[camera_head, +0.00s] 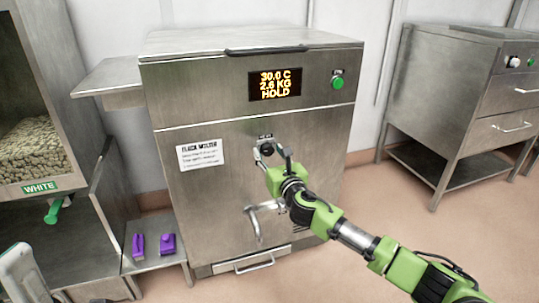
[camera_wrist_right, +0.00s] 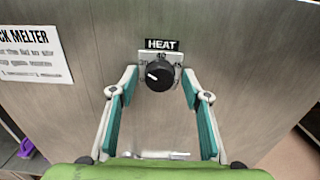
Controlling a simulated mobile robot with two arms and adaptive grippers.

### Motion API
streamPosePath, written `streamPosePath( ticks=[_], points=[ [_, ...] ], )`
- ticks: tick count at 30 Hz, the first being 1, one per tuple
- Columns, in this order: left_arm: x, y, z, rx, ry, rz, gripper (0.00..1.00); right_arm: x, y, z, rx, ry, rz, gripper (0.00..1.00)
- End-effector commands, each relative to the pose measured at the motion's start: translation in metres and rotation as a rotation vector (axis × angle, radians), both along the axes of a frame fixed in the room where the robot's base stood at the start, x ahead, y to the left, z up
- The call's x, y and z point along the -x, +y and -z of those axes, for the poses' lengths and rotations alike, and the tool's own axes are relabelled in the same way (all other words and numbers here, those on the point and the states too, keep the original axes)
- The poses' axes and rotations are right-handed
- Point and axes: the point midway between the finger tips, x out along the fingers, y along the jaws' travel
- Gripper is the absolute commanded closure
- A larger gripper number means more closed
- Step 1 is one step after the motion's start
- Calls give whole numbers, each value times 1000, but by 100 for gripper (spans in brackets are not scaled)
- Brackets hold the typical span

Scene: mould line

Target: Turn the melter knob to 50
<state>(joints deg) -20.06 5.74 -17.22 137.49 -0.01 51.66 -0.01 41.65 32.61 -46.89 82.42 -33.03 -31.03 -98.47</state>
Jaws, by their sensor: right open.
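The melter (camera_head: 330,130) is a steel cabinet with a lit display (camera_head: 275,84) reading 30.0 C, 2.6 KG, HOLD. Its black round knob (camera_wrist_right: 159,76) sits under a HEAT label (camera_wrist_right: 162,44) on the front panel, with a pale pointer mark toward the upper left. The knob also shows small in the head view (camera_head: 267,150). My right gripper (camera_head: 273,159) is at the knob. In the wrist view its open fingers (camera_wrist_right: 160,88) stand on either side of the knob, with visible gaps.
A green button (camera_head: 338,83) is at the upper right of the melter front. A spout with a lever (camera_head: 255,222) hangs below the knob. Purple items (camera_head: 168,244) lie on a low shelf at left. Another steel unit (camera_head: 450,90) stands at right, across clear floor.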

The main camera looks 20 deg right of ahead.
Motion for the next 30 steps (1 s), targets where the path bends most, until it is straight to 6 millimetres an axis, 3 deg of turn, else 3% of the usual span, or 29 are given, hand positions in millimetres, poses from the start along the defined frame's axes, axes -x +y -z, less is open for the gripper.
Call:
streamPosePath(
  ticks=[1,5,15,24,30],
  points=[
    [0,0,0,0,0,0,73,0,0,0,0,0,0,61],
    [0,0,0,0,1,0,73,0,0,0,0,0,0,94],
    [0,0,-1,0,2,1,73,0,0,0,-23,2,0,94],
    [0,0,-10,0,1,0,73,1,0,0,-185,8,1,94],
    [-40,-9,-3,-58,180,-12,73,1,1,0,-368,15,1,94]
  ],
)
